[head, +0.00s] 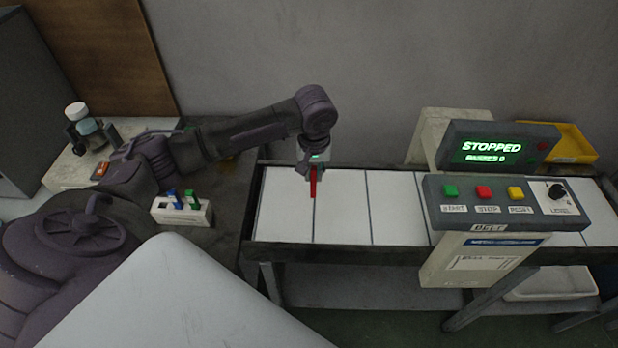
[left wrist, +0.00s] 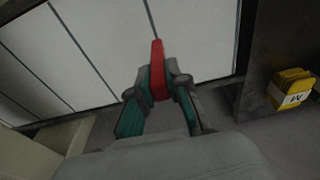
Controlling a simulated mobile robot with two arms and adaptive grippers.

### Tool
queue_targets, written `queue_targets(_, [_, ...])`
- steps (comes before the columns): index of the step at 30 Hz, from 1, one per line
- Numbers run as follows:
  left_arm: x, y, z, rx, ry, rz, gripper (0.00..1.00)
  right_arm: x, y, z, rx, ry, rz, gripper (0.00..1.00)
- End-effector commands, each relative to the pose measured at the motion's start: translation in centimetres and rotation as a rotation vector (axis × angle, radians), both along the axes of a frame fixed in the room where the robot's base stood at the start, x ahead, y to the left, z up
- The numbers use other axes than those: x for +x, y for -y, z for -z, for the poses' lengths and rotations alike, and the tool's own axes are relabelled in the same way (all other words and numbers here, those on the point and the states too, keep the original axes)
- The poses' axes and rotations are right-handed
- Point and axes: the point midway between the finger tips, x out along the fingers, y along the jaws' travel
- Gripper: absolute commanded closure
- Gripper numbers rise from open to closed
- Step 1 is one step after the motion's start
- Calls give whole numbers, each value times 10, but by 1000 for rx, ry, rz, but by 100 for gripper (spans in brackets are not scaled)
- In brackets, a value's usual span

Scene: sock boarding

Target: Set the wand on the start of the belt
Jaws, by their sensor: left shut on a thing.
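The red wand (head: 313,185) hangs roughly upright below my left gripper (head: 314,168), over the left end of the white-slatted belt (head: 285,215). In the left wrist view, my left gripper (left wrist: 158,88) is shut on the red wand (left wrist: 157,60), with a green-lined finger on each side. The wand's far end points over the belt's white slats (left wrist: 95,40). I cannot tell whether its tip touches the belt. My right gripper is not in view.
A white rack (head: 182,213) with blue and green pieces stands left of the belt. A control panel (head: 505,207) stands in front of the belt, and a display (head: 495,150) reads STOPPED. A yellow bin (head: 567,142) is behind. Yellow labelled items (left wrist: 290,90) show beside the belt.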

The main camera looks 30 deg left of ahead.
Motion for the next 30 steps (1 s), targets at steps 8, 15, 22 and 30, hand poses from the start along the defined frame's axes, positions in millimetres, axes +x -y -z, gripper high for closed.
queue_targets(8, [10, -21, 18, 0, -1, 2, 100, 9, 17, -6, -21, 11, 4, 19])
queue_targets(15, [9, -21, 50, 1, -2, 3, 100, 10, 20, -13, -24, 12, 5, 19])
queue_targets(22, [10, -21, 54, -1, 2, 3, 100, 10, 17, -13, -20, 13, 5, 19])
queue_targets(30, [10, -21, 57, -1, 1, 3, 73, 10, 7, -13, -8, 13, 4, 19])
